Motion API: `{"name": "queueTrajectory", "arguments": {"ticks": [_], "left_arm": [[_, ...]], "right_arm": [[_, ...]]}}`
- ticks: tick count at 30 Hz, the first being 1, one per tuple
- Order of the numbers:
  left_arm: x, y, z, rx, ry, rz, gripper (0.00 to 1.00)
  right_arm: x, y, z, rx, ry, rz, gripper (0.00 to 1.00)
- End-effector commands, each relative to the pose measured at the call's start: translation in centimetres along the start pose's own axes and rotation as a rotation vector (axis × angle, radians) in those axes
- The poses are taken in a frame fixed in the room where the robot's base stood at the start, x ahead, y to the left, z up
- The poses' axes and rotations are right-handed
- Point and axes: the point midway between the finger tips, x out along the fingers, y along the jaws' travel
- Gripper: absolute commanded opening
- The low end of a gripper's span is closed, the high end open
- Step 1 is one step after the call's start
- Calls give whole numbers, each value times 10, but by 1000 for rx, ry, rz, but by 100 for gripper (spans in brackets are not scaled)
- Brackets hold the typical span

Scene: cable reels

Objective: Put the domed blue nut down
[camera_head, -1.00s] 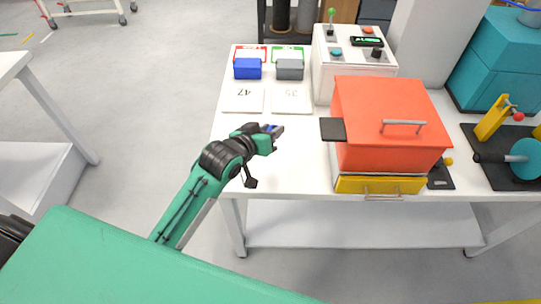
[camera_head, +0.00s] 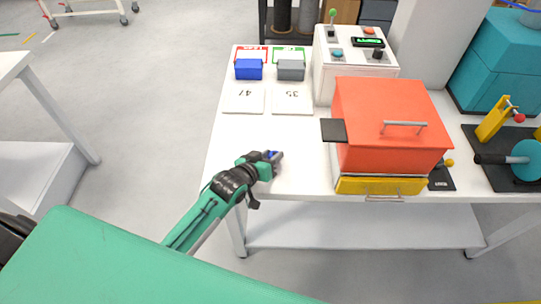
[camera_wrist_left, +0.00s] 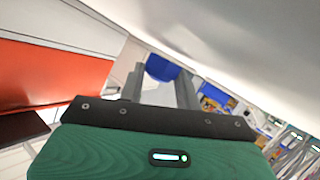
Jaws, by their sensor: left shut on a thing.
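The domed blue nut (camera_wrist_left: 163,68) shows as a blue shape between the fingers of my left gripper (camera_wrist_left: 160,85) in the left wrist view. The gripper is shut on it. In the head view my left gripper (camera_head: 274,157) is over the near left part of the white table (camera_head: 300,175), left of the orange box. Only a small bit of blue shows at its fingertips there. I cannot tell whether the nut touches the table. My right gripper is not in view.
An orange-lidded box (camera_head: 385,125) with a yellow drawer (camera_head: 382,186) stands right of the gripper. Behind are white cards (camera_head: 244,100), a blue bin (camera_head: 249,69), a grey bin (camera_head: 291,70) and a control box (camera_head: 354,65). The table between cards and gripper is clear.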

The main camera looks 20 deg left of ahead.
Motion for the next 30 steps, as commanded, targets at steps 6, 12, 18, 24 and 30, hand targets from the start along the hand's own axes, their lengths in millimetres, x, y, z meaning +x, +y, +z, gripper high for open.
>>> {"name": "queueTrajectory", "arguments": {"ticks": [6, 12, 18, 24, 30], "left_arm": [[2, -2, 6, 0, -1, -1, 10], [4, -4, 11, 0, -1, 0, 10], [4, -4, 10, 0, 0, 0, 53], [4, -5, 11, 0, -2, -2, 56], [4, -6, 12, 0, -4, -4, 56]], "right_arm": [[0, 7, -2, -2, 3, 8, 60], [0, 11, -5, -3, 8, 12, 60], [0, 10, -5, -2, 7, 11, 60], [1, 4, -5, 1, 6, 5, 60], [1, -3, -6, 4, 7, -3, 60]]}}
